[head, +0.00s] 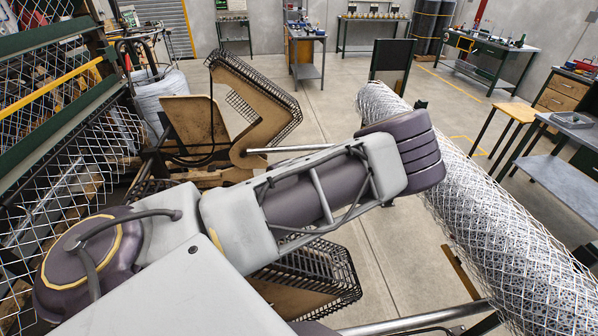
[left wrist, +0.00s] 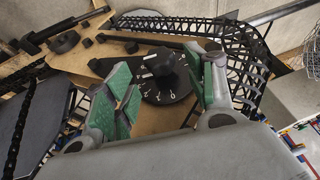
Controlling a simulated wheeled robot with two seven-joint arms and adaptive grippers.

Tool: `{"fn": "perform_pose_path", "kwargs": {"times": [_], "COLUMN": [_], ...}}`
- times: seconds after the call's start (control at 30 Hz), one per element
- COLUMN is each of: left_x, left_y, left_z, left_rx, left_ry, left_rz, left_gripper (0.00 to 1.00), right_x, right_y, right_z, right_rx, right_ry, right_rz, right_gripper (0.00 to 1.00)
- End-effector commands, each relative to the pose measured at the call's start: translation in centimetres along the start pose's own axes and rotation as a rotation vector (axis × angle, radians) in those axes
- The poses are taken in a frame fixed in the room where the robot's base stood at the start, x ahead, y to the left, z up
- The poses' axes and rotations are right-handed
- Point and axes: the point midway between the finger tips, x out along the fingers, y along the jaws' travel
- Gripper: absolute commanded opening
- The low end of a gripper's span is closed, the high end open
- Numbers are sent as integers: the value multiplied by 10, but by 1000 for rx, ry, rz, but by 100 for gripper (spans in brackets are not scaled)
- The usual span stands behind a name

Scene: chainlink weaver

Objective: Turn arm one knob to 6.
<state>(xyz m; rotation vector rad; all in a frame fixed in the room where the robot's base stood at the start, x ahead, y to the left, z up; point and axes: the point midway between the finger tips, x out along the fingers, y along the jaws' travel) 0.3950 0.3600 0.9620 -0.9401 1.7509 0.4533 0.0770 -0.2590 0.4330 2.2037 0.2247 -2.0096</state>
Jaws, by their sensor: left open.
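The knob (left wrist: 163,62) is black and sits on a round black dial (left wrist: 165,92) with white marks and digits, in the left wrist view. The dial is mounted on a tan plate (left wrist: 68,62). The digits are too small to read surely, and I cannot tell the knob's setting. My left gripper (left wrist: 168,78) is open, its green-padded fingers on either side of the knob, with no clear contact. In the head view my left arm crosses the middle; its gripper and the knob do not show there. My right gripper is in neither view.
Tan machine arms with black mesh edges (head: 262,88) stand behind and below my arm. A long roll of chain-link mesh (head: 490,210) lies on the right. Wire fencing (head: 60,190) closes the left side. Open concrete floor (head: 330,105) lies beyond, with workbenches further back.

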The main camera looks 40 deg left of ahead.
Motion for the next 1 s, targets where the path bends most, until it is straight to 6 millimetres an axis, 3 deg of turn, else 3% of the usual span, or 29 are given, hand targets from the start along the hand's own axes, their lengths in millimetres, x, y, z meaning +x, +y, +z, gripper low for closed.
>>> {"fn": "perform_pose_path", "kwargs": {"times": [0.3,0.77,1.0], "left_x": [36,46,46], "left_y": [0,0,0], "left_z": [0,0,0], "left_rx": [0,-1,-1], "left_ry": [2,0,0], "left_rz": [0,0,0], "left_gripper": [55,55,28], "right_x": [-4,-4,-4], "right_y": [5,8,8], "right_z": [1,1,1], "right_rx": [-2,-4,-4], "right_ry": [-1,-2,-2], "right_rz": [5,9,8], "right_gripper": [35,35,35]}}
